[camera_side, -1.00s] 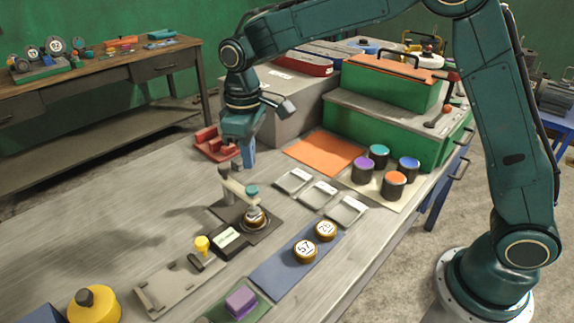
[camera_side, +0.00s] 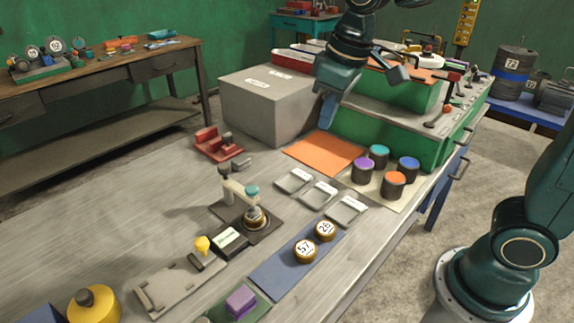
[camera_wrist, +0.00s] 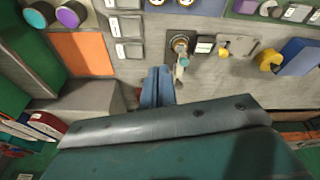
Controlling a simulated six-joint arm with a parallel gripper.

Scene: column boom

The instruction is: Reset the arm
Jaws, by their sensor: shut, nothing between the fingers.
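My gripper (camera_side: 327,112) is dark teal with blue fingers. In the side view it hangs in the air above the back of the bench, in front of the green toolbox and near the orange mat. Its fingers are shut and hold nothing. In the wrist view the blue fingers (camera_wrist: 157,88) are together over the bench top, with nothing between them. My upper arm runs out of the top of the side view.
An orange mat (camera_side: 324,152), cylinders on a pale board (camera_side: 384,192) and a green toolbox (camera_side: 370,138) stand close by. A grey box (camera_side: 268,108) is to the left. A small press (camera_side: 240,200) stands mid-bench. The left of the bench is mostly clear.

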